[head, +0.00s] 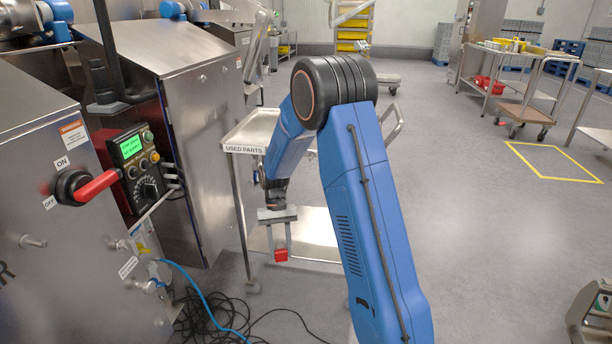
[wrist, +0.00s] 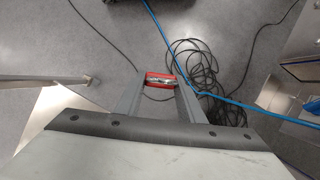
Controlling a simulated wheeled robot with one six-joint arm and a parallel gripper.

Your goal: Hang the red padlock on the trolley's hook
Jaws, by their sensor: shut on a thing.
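The red padlock (head: 281,255) is held between the fingertips of my gripper (head: 279,245), in front of the trolley. In the wrist view the padlock (wrist: 160,80) shows as a red body with a shiny metal part, gripped between the two grey fingers (wrist: 159,88). The trolley (head: 258,130) is a steel cart with a "USED PARTS" label on its top edge, partly hidden behind my arm. Its lower shelf shows behind the gripper. I cannot make out the trolley's hook clearly in either view.
A machine panel with a red-handled switch (head: 96,187) and a control box (head: 134,165) stands at the left. Black cables and a blue hose (head: 205,305) lie on the floor below. Open floor lies to the right, with a yellow marked square (head: 553,162).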

